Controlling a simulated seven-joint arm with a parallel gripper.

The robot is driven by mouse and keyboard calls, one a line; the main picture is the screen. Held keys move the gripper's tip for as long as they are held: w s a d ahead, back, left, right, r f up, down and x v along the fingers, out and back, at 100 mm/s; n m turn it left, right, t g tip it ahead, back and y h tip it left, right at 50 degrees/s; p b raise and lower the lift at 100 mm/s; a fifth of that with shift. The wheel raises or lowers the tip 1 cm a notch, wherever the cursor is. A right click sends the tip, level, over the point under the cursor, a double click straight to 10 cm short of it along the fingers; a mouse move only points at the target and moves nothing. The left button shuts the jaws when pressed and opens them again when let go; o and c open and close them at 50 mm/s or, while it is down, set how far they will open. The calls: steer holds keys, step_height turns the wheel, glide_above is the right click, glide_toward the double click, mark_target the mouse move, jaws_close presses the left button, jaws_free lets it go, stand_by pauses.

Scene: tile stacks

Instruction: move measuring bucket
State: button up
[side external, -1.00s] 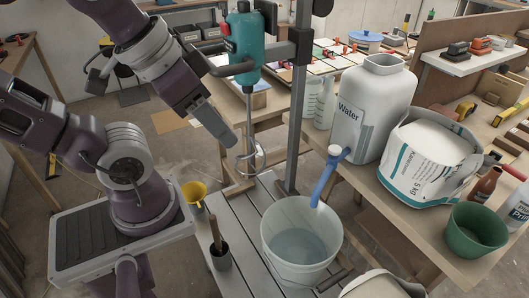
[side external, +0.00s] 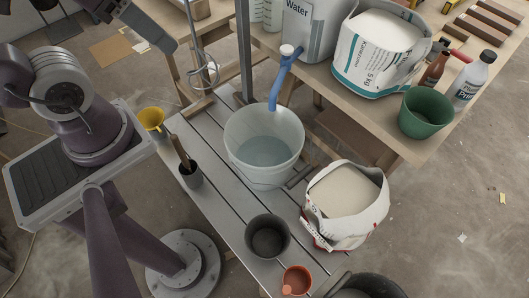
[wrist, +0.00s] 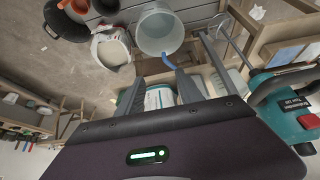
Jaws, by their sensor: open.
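A large translucent bucket (side external: 284,160) holding water stands upright on the slatted bench (side external: 213,214), below a blue spout (side external: 281,80). It also shows in the wrist view (wrist: 153,45). A smaller dark grey bucket (side external: 268,238) stands empty nearer the bench's front end. A green bucket (side external: 427,114) stands on the wooden table at right. I cannot tell from markings which is the measuring bucket. My gripper (side external: 172,46) is at the top of the side view, above and left of the translucent bucket. In the wrist view my gripper (wrist: 159,77) has its fingers apart with nothing between them.
A mixer's metal rod (side external: 191,35) and an upright post (side external: 243,50) stand near my gripper. A yellow funnel (side external: 151,119), a dark pot with a handle (side external: 190,174), an open sack (side external: 346,195) and a red cup (side external: 297,279) crowd the bench area.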

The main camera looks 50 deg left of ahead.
stand_by(0.4)
steer(key=shift+c, duration=0.9)
steer(key=w, duration=0.1)
steer(key=w+m, duration=0.1)
steer(key=w+a, duration=0.1)
steer(key=shift+w+a+f+g+y, duration=0.1)
steer(key=shift+w+f+g+y, duration=0.2)
steer(key=shift+g, duration=0.1)
steer(key=c, duration=0.7)
steer(key=w+a+f+m, duration=0.1)
steer(key=w, duration=0.2)
steer(key=w+f+m+g, duration=0.1)
steer(key=w+f+m, duration=0.1)
steer(key=w, duration=0.1)
steer(key=w+a+f+m+y, duration=0.1)
steer(key=w, duration=0.2)
steer(key=shift+a+f+g, duration=0.15)
steer(key=shift+a+g, duration=0.15)
steer(key=shift+a, duration=0.05)
jaws_close()
steer(key=w+a+f+m+g+y, duration=0.1)
steer(key=w+a+f+m+g, duration=0.1)
steer(key=w+f+m, duration=0.6)
steer(key=a+f+m, duration=0.2)
steer(key=f, duration=1.3)
steer(key=w+a+f+m+g, duration=0.1)
steer(key=f, duration=1.5)
steer(key=shift+a+f+m+g, duration=0.25)
steer(key=shift+a+m+g, duration=0.05)
steer(key=shift+a+m, duration=0.1)
